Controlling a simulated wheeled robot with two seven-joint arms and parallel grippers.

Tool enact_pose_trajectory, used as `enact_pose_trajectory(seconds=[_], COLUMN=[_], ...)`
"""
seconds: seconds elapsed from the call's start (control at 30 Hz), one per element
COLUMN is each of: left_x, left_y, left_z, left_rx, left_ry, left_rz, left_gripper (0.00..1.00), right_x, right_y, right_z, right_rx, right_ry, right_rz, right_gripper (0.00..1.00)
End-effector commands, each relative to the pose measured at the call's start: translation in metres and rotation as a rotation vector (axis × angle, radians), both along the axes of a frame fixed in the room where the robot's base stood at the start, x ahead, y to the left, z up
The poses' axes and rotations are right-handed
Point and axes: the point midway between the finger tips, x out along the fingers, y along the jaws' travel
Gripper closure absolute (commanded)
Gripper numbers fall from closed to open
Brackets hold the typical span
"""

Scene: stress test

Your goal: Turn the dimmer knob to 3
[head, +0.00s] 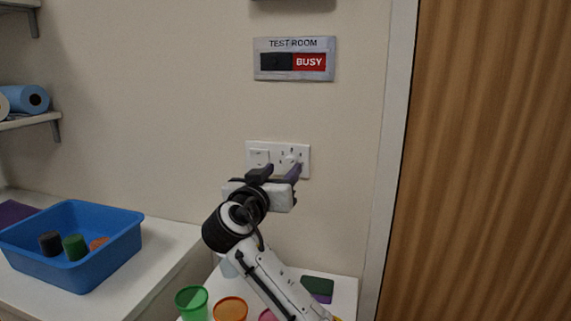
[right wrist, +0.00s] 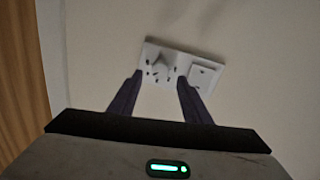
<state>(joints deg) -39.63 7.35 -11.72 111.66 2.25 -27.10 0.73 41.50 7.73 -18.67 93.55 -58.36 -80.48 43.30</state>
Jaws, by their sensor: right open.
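A white wall plate (head: 251,147) carries a square rocker switch (head: 260,157) and a round white dimmer knob (head: 288,159) with dark marks around it. In the right wrist view the knob (right wrist: 160,67) appears between the fingertips, in line with the gap; the rocker switch (right wrist: 199,76) is right of it. I cannot read the marks or tell where the knob points. My right gripper (head: 279,172) is open and empty in front of the plate, its dark purple fingers (right wrist: 160,77) pointing at the wall. I cannot tell whether they touch the knob. My left gripper is out of view.
A sign (head: 293,44) reading TEST ROOM and BUSY hangs above the plate. A wooden door (head: 490,160) stands right. A blue bin (head: 85,278) with several items is on the left counter. Cups, including a green one (head: 192,303), stand below my right arm.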

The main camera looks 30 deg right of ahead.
Motion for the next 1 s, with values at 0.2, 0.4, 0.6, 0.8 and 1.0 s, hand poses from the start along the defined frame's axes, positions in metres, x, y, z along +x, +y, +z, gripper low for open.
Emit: enact_pose_trajectory(seconds=[0.2,0.4,0.6,0.8,1.0], left_x=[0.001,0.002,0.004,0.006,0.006], left_y=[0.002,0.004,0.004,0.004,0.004], left_z=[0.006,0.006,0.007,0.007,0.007], left_rx=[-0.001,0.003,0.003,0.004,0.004], left_ry=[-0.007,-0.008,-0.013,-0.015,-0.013], left_rz=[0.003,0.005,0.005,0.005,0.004], left_gripper=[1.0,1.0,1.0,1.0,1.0], right_x=[0.018,0.024,0.024,0.024,0.024], right_y=[-0.025,-0.032,-0.032,-0.032,-0.031], right_z=[0.001,0.0,0.0,0.0,0.0], right_rx=[-0.002,0.001,0.001,0.0,-0.002], right_ry=[0.0,-0.001,-0.001,0.0,0.003], right_rz=[-0.002,0.001,0.001,0.001,0.001], right_gripper=[0.56,0.56,0.56,0.88,0.97])
